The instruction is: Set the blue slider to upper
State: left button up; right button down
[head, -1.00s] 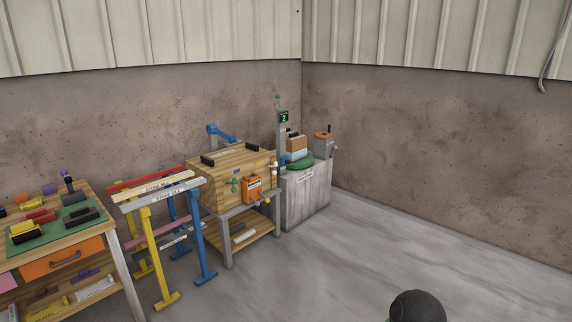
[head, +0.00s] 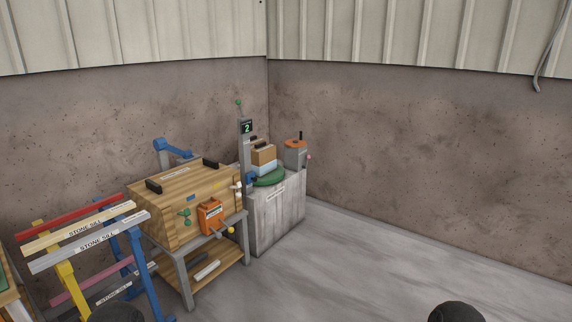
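A grey post (head: 243,150) with a small dark display (head: 247,127) reading 2 stands between the wooden chest and the grey cabinet. A small blue piece (head: 251,178) sits low on this post, near the cabinet top. It looks like the blue slider, but it is too small to be sure. A small blue patch (head: 192,197) also shows on the chest's front. Neither gripper is in view. Only dark rounded parts of mine show at the bottom edge.
The wooden chest (head: 170,187) stands on a grey-legged bench, with an orange box (head: 210,216) on its front. The grey cabinet (head: 275,219) bears a green round piece (head: 269,177) and stacked boxes. Coloured trestles (head: 85,240) stand left. Floor (head: 370,275) at right is clear.

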aim_at(249, 177)
jog(key=i+u, duration=0.1)
jog(key=i, duration=0.45)
jog(key=i+l+u, duration=0.1)
jog(key=i, duration=0.45)
jog(key=i+l+u, duration=0.15)
jog(key=i, duration=0.4)
jog(key=i+l+u, duration=0.1)
jog(key=i+l, duration=0.15)
jog(key=i, duration=0.3)
jog(key=i+l+u, duration=0.25)
jog(key=i+u, duration=0.15)
jog(key=i+l+u, duration=0.8)
jog(key=l, duration=0.25)
jog(key=i+j, duration=0.05)
